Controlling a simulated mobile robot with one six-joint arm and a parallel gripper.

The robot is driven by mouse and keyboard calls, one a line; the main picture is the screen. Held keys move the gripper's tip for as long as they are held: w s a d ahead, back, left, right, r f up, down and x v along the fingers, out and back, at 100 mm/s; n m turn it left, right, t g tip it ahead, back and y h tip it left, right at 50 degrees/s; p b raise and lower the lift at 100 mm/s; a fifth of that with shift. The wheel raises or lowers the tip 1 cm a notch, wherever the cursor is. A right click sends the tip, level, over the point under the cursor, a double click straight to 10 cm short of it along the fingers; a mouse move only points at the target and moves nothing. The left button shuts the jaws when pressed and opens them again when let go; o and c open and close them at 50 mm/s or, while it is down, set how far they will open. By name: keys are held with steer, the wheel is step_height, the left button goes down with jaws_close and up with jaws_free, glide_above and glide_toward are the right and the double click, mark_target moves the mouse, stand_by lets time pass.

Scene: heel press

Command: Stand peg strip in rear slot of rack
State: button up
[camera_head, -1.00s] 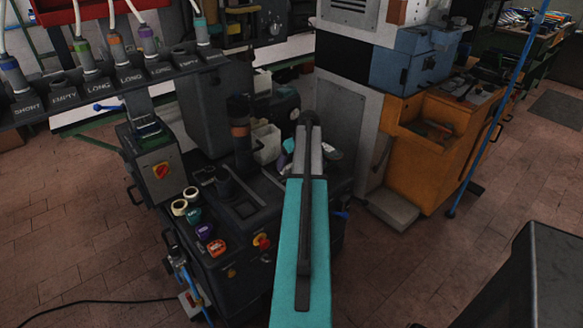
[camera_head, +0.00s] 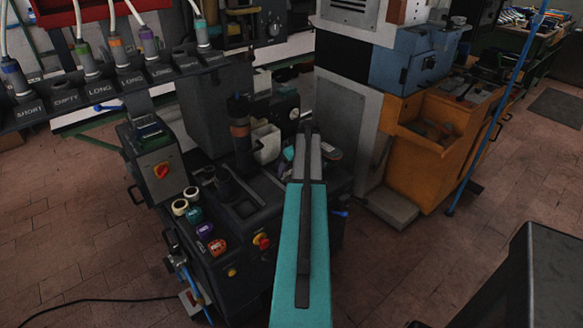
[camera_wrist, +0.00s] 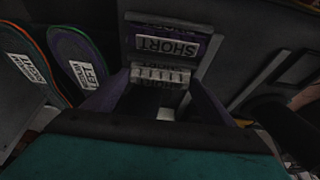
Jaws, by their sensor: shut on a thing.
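In the wrist view the two dark purple fingers of my gripper (camera_wrist: 160,82) reach in from both sides. They are shut on a pale peg strip (camera_wrist: 160,76) with several short pegs, which lies across between them. Just beyond it is a dark, purple-edged piece with a white label (camera_wrist: 168,47) that reads SHORT upside down; it looks like part of the rack, but the dim picture does not settle this. I cannot make out the rear slot or whether the strip touches anything. In the head view my teal arm hides the gripper and strip.
Insoles with white labels (camera_wrist: 78,62) stand to the left in the wrist view. In the head view a dark machine with coloured knobs (camera_head: 205,230) stands left of my arm. A labelled holder bar (camera_head: 100,85) is at upper left, an orange cabinet (camera_head: 430,160) at right.

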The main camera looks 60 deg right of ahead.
steer(key=shift+f, duration=0.1)
steer(key=o, duration=1.2)
steer(key=shift+c, duration=0.2)
steer(key=b+v, duration=0.2)
steer(key=v, duration=1)
steer(key=shift+w, duration=0.1)
